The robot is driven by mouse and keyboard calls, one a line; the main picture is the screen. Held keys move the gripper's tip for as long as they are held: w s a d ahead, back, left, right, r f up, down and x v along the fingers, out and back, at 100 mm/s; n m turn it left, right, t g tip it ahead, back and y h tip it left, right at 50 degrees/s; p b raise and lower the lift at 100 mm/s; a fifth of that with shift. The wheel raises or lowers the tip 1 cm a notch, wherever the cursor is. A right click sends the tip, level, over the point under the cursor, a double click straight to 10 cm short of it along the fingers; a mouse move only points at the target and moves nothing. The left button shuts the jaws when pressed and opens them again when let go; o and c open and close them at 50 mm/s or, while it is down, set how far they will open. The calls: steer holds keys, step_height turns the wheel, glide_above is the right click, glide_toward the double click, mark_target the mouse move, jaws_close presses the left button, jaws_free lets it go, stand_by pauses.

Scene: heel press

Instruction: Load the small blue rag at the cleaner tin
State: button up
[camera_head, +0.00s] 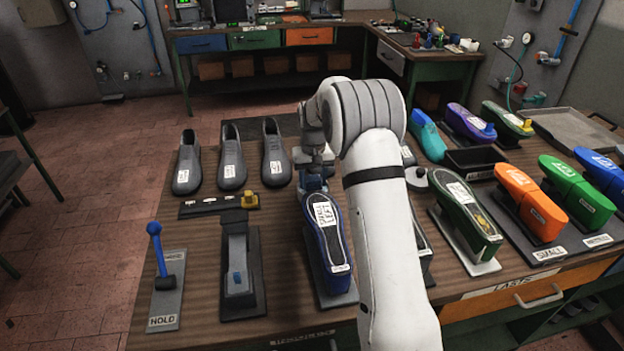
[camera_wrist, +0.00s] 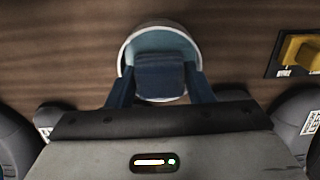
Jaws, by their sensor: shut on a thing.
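My gripper (camera_head: 314,184) points down over the bench, behind the blue shoe last (camera_head: 328,235). In the wrist view its two blue fingers (camera_wrist: 158,88) are shut on a small dark blue rag (camera_wrist: 160,74). A round tin (camera_wrist: 133,45) with a pale rim and light blue inside shows around and behind the rag. The rag overlaps the tin's opening in this view; I cannot tell whether it touches the inside. In the head view the rag and tin cannot be made out clearly behind my gripper and arm.
Grey shoes (camera_head: 232,155) stand at the back left. A dark strip with a yellow block (camera_head: 249,199) lies left of my gripper. A green last (camera_head: 466,215) and an orange last (camera_head: 530,203) stand to the right.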

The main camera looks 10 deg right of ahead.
mark_target(313, 178)
steer(key=shift+f, duration=0.5)
stand_by(1.1)
steer(key=shift+r+p, duration=1.85)
steer(key=shift+r, duration=1.7)
